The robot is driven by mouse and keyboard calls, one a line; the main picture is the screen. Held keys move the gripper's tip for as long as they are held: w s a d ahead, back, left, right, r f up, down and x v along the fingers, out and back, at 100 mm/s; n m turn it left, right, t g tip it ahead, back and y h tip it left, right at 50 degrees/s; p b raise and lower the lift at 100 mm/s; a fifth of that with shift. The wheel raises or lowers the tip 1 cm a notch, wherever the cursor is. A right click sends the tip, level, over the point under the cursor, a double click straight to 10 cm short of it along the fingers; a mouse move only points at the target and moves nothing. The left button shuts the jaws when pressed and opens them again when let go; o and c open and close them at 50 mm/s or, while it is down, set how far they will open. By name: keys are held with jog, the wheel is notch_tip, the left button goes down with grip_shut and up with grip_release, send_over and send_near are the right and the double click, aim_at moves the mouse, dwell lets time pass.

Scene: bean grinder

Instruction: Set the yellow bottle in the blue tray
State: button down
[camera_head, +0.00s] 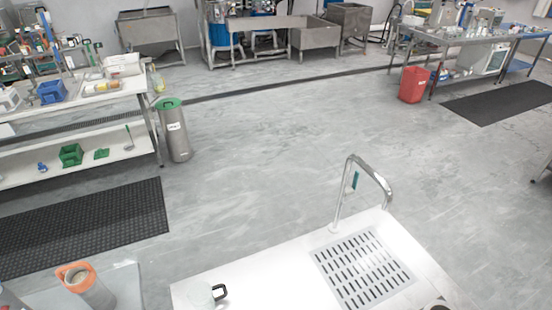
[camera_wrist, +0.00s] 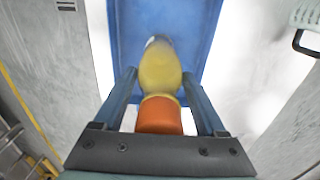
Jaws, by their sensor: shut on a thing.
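The yellow bottle (camera_wrist: 160,72) with an orange cap (camera_wrist: 159,115) is between the two fingers of my gripper (camera_wrist: 160,80) in the wrist view. My gripper is shut on it. The bottle's cap points toward my palm and its far end points away. The blue tray (camera_wrist: 205,25) shows behind the bottle, which overlaps it in the picture. I cannot tell whether the bottle touches the tray. My gripper and the held bottle do not show in the head view.
A white thing with a black handle (camera_wrist: 304,45) is at the upper right of the wrist view. In the head view, a white counter with a drain grate (camera_head: 365,270) and a tap (camera_head: 362,165) is in front. A grey can with an orange rim (camera_head: 95,290) stands at lower left.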

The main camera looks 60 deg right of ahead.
grip_release()
notch_tip(320, 180, up, 12)
jog(key=shift+r, duration=0.1)
dwell(0.4)
jog(key=shift+w, duration=0.1)
